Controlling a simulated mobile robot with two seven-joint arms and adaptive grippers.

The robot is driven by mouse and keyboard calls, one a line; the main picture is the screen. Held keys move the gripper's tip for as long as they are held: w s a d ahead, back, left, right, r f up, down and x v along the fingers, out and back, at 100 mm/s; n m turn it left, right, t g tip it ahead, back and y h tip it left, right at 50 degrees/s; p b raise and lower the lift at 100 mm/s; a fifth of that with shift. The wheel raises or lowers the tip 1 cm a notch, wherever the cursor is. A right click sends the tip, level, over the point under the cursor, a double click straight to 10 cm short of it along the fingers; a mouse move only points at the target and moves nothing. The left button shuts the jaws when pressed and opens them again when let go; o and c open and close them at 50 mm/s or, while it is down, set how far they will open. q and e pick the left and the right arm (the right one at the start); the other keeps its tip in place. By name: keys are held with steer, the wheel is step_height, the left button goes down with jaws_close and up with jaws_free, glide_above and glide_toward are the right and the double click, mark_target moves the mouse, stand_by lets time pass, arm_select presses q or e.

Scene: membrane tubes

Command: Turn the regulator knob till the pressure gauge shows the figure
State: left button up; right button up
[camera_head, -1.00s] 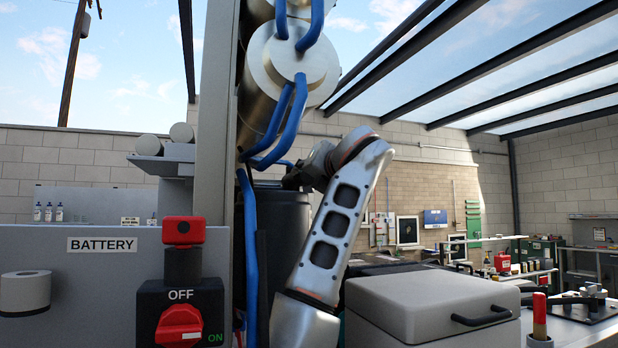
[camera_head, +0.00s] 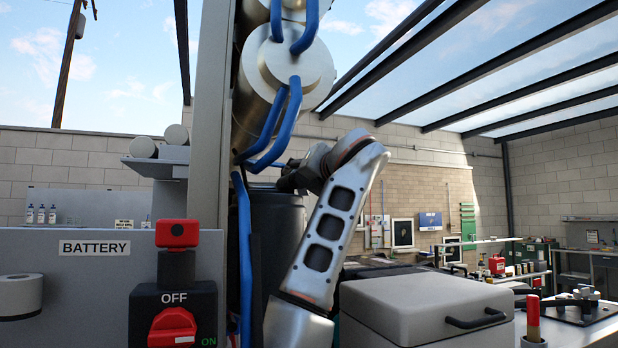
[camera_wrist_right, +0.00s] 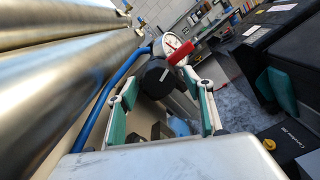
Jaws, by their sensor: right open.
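My right gripper (camera_wrist_right: 164,92) is open in the right wrist view, with its green-padded fingers spread to both sides. A black regulator knob (camera_wrist_right: 157,79) with a white mark shows between and beyond the fingers. I cannot tell whether either finger touches it. The round white pressure gauge (camera_wrist_right: 172,42) is just beyond the knob; its reading is too small to make out. A red cylindrical part (camera_wrist_right: 181,53) partly covers the gauge. In the head view my right arm rises and bends left behind the blue hoses. Knob and gauge cannot be made out there. My left gripper is not in view.
Large metal cylinders (camera_wrist_right: 65,60) fill the left of the wrist view, with a blue hose (camera_wrist_right: 105,105) beside them. In the head view, a panel with a red battery switch (camera_head: 172,328) stands left, and a grey lidded box (camera_head: 425,300) stands right of my arm.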

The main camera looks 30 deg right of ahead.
steer(key=v, duration=1.1)
steer(key=shift+s, duration=0.4)
